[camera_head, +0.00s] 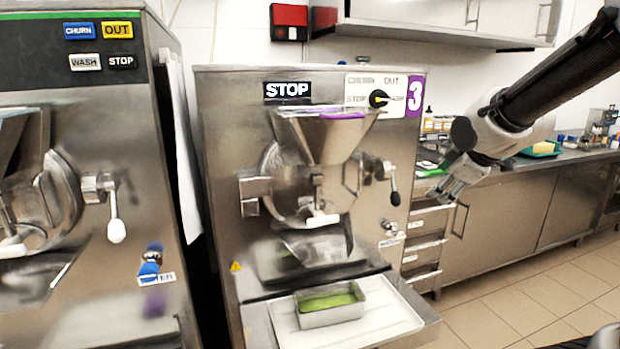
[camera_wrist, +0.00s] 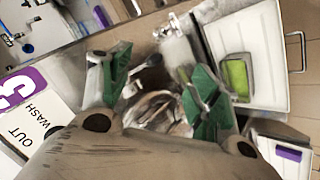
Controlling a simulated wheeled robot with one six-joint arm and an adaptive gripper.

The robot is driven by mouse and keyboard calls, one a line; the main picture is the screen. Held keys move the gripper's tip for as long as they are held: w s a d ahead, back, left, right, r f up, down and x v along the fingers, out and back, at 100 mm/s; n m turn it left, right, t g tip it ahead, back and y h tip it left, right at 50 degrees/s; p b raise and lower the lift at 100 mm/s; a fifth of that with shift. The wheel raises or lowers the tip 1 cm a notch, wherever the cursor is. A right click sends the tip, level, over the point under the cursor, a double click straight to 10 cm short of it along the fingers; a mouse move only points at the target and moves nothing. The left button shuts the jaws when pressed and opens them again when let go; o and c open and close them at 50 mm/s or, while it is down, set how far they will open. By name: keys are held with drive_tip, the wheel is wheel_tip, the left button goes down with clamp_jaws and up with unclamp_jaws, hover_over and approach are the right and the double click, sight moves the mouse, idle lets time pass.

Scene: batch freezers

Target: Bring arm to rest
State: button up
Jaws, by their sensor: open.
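My gripper (camera_head: 453,188) hangs at the end of my arm on the right in the head view, in front of the back counter and to the right of batch freezer 3 (camera_head: 228,150). In the wrist view my gripper (camera_wrist: 152,92) shows two green-padded fingers spread apart with nothing held between them. The gripper touches nothing that I can see. My arm reaches in from the upper right, with its dark sleeve tilted down to the left.
A metal pan (camera_head: 331,318) with green contents stands on the white tray (camera_head: 395,322) below freezer 3's spout. Another freezer (camera_head: 130,180) stands at left. A counter (camera_head: 505,205) with drawers runs behind my arm.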

drive_tip(key=s+d+m+g, duration=0.2)
drive_tip(key=s+m, duration=0.4)
drive_tip(key=s, duration=0.6)
drive_tip(key=s+d+m+g, duration=0.2)
drive_tip(key=s+m, duration=0.4)
drive_tip(key=s, duration=0.6)
drive_tip(key=shift+s+d+f+g+h, duration=0.15)
drive_tip(key=shift+s+f+g+h, duration=0.15)
drive_tip(key=shift+f+g, duration=0.15)
drive_tip(key=shift+w, duration=0.1)
